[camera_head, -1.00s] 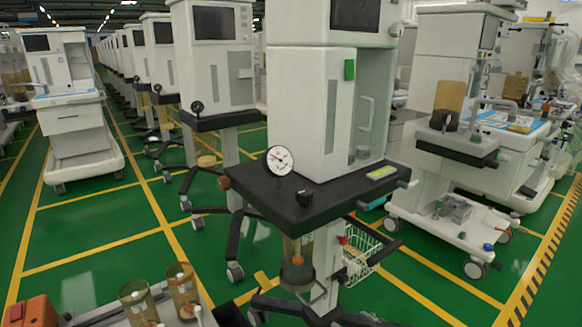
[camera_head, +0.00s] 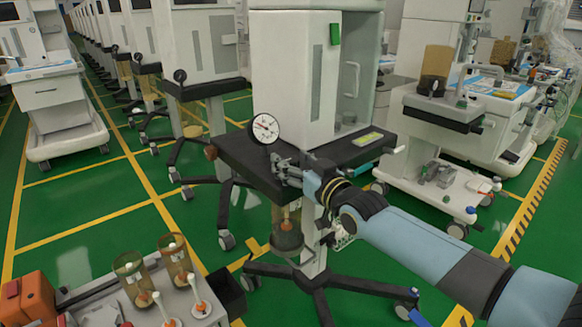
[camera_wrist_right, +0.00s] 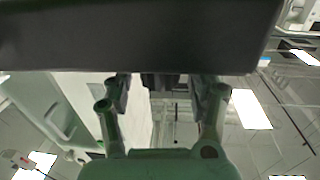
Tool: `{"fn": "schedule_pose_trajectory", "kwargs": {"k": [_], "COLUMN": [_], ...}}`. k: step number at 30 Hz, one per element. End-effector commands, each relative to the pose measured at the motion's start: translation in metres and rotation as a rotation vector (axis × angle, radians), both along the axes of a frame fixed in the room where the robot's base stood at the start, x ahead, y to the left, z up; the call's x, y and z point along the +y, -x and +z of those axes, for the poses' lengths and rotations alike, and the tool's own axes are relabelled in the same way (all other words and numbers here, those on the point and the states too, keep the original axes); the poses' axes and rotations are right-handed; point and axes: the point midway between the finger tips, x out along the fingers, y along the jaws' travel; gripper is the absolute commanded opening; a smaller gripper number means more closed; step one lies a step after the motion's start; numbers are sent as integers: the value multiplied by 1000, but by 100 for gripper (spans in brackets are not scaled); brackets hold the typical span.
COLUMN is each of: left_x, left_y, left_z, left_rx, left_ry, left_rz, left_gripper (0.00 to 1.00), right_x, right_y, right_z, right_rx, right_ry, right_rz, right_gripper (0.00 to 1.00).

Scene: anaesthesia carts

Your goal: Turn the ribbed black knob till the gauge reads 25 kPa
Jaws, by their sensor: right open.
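The ribbed black knob (camera_wrist_right: 160,80) shows in the right wrist view as a dark ridged shape under the black shelf. It lies between the two fingers of my right gripper (camera_wrist_right: 160,92), with gaps on both sides. In the head view my right gripper (camera_head: 281,168) is at the shelf's front edge and hides the knob. It is open. The round white gauge (camera_head: 265,128) stands on the shelf just left of and above the gripper. Its needle points to the upper left, but its numbers are too small to read. My left gripper is out of view.
The black shelf (camera_head: 235,152) belongs to a white cart with a tall cabinet (camera_head: 285,75). A grey tray (camera_head: 205,290) with amber cylinders (camera_head: 130,272) and an orange box (camera_head: 28,300) are at lower left. Another cart (camera_head: 470,140) stands right. Green floor lies between.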

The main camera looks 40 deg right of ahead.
Motion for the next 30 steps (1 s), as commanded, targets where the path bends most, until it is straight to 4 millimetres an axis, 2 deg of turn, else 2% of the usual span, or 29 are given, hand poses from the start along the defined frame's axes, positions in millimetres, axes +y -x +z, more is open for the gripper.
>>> {"fn": "schedule_pose_trajectory", "kwargs": {"k": [4, 11, 14, 25, 30], "left_x": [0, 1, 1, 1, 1], "left_y": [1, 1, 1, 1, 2], "left_z": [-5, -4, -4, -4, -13], "left_rx": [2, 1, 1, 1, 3], "left_ry": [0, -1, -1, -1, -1], "left_rz": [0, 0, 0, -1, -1], "left_gripper": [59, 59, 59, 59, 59], "right_x": [0, 0, 0, 0, -2], "right_y": [-8, -9, -9, -9, -9], "right_z": [0, 1, 1, 0, -2], "right_rx": [1, 1, 1, 1, -1], "right_ry": [-1, -1, -1, 0, 1], "right_rz": [-1, -1, -1, -1, 4], "right_gripper": [59, 59, 48, 0, 0]}}
